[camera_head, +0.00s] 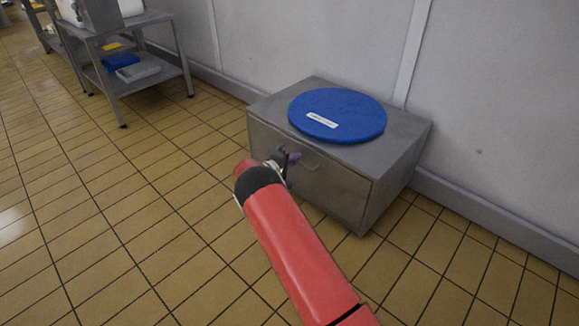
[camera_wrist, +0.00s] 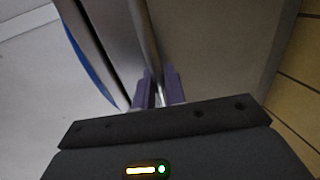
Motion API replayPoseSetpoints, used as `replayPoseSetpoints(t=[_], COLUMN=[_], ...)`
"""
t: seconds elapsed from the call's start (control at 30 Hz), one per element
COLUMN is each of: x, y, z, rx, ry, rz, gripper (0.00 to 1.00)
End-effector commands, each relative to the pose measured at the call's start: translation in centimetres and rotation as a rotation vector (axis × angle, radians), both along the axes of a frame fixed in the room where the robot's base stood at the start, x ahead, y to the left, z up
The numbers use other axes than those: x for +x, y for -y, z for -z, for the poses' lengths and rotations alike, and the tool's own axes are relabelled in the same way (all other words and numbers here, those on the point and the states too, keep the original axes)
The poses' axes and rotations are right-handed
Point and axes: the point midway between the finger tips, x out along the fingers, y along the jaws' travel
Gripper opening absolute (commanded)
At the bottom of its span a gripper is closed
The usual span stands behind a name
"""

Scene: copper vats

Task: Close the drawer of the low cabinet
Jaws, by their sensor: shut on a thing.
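The low grey metal cabinet (camera_head: 402,130) stands against the wall in the head view. Its drawer front (camera_head: 335,192) looks nearly flush with the body; a small gap cannot be ruled out. My gripper (camera_head: 293,158) is at the upper part of the drawer front, shut on the drawer handle (camera_head: 310,162), which shows partly beside the fingers. In the wrist view the purple fingertips of my gripper (camera_wrist: 163,88) close around a thin bright bar, close to the drawer front (camera_wrist: 215,50). My wrist hides the left part of the front.
A round blue board (camera_head: 350,108) with a white label lies on the cabinet top. A metal shelf table (camera_head: 150,78) with blue and grey items stands at the upper left. The tiled floor (camera_head: 110,200) in front and left is clear. The wall is behind.

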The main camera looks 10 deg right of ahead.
Motion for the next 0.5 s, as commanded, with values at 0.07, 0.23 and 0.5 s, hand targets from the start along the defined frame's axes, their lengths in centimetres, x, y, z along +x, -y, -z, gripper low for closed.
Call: replayPoseSetpoints(t=[0.07,0.23,0.5], x=[0.19,0.22,0.17], y=[0.18,0.24,0.18], z=[-0.13,-0.17,-0.19], rx=[0.001,0.000,0.000], ry=[0.001,0.001,0.001], rz=[-0.005,-0.005,-0.004], gripper=[0.00,0.19,0.30])
